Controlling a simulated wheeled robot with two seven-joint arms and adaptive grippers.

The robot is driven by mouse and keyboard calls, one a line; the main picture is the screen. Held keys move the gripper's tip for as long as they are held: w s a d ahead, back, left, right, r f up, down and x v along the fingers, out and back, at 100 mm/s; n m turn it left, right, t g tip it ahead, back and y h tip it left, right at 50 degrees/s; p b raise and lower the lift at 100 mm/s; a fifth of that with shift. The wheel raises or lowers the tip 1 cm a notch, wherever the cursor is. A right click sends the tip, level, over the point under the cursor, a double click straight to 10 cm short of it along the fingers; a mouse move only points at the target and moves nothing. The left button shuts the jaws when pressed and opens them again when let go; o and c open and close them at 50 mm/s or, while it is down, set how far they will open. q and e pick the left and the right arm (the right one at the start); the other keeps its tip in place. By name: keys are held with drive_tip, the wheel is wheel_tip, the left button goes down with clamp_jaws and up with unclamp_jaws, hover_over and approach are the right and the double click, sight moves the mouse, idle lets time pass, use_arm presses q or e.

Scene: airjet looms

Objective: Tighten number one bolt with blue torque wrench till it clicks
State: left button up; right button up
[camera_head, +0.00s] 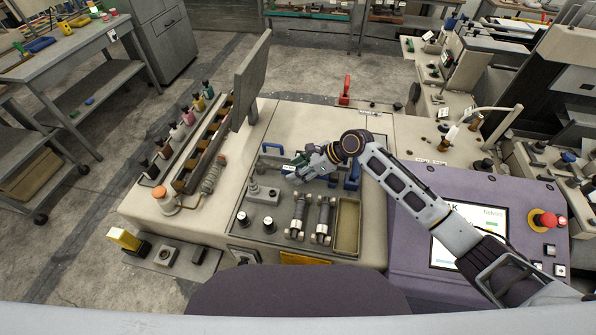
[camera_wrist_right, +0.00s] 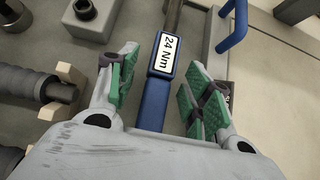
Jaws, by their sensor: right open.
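The blue torque wrench (camera_wrist_right: 152,108), with a white "24 Nm" label, lies in the shallow tray (camera_head: 236,221) on the machine top. My right gripper (camera_head: 301,169) reaches over the tray from the right and hides most of the wrench in the head view. In the right wrist view my right gripper (camera_wrist_right: 160,92) is open, with its green-padded fingers on either side of the blue handle and gaps visible. The wrench's metal shaft runs up out of that view. I cannot tell which part is the number one bolt. My left gripper is not in view.
Two ribbed metal cylinders (camera_head: 324,220) and an olive bin (camera_head: 347,226) are near the tray's front. A blue U-shaped handle (camera_head: 272,146) stands at the back. An upright grey panel (camera_head: 250,80) rises behind left. A purple console (camera_head: 410,240) with a red button (camera_head: 546,220) is right.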

drive_tip(key=shift+a+f, duration=0.15)
drive_tip(key=shift+a, duration=0.05)
idle(0.3)
clamp_jaws()
